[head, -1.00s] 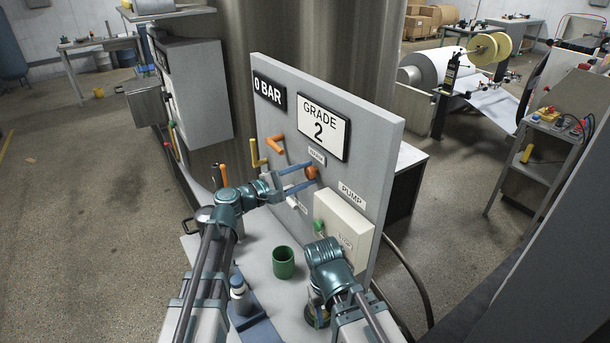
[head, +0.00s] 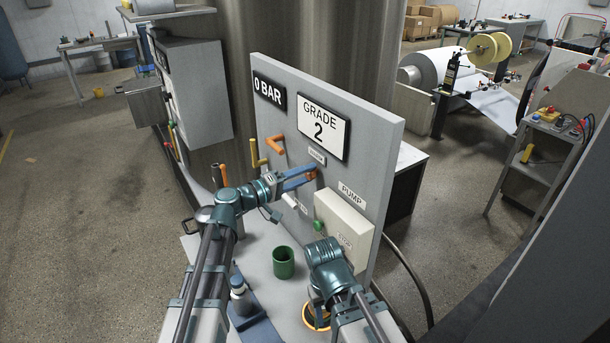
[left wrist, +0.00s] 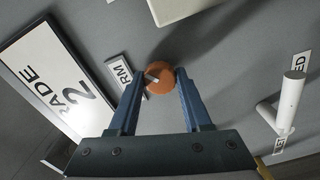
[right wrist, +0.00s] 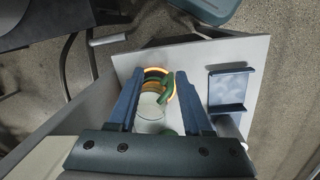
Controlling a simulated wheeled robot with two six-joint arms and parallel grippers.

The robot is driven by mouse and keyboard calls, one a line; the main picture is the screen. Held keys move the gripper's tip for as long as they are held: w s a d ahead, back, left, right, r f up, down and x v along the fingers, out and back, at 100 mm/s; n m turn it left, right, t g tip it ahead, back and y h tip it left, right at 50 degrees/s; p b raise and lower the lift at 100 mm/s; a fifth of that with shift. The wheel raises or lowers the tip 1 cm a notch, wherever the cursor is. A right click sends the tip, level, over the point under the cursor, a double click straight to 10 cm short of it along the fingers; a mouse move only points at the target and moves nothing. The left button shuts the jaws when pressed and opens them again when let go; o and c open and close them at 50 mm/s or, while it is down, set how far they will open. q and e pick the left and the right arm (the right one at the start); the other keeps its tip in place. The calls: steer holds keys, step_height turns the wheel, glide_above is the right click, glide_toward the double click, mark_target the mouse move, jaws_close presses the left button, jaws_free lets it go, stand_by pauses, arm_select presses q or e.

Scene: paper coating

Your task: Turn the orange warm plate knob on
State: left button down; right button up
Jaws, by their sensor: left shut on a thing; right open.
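The orange knob (left wrist: 159,79) on the grey panel sits between the fingertips of my left gripper (left wrist: 155,76), which is shut on it. A white pointer mark shows on its face. In the head view my left gripper (head: 312,178) reaches the panel under the GRADE 2 sign, and its fingers mostly hide the knob. The warm plate's ring (right wrist: 171,77) glows orange under a glass vessel (right wrist: 150,111); the glow also shows in the head view (head: 308,318). My right gripper (right wrist: 160,77) is open, its fingers on either side of the vessel. Whether they touch it cannot be told.
A green cup (head: 283,263) stands on the bench. A bottle (head: 240,295) stands near a blue holder (head: 257,331). On the panel are yellow (head: 258,154) and orange (head: 275,144) handles, a white handle (left wrist: 288,103) and the pump box (head: 343,228).

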arm_select(q)
steer(key=shift+m, duration=1.1)
steer(key=shift+c, duration=1.7)
jaws_free()
steer(key=v, duration=1.3)
steer(key=shift+s+a, duration=0.25)
steer(key=shift+a, duration=0.1)
steer(key=shift+f, duration=0.1)
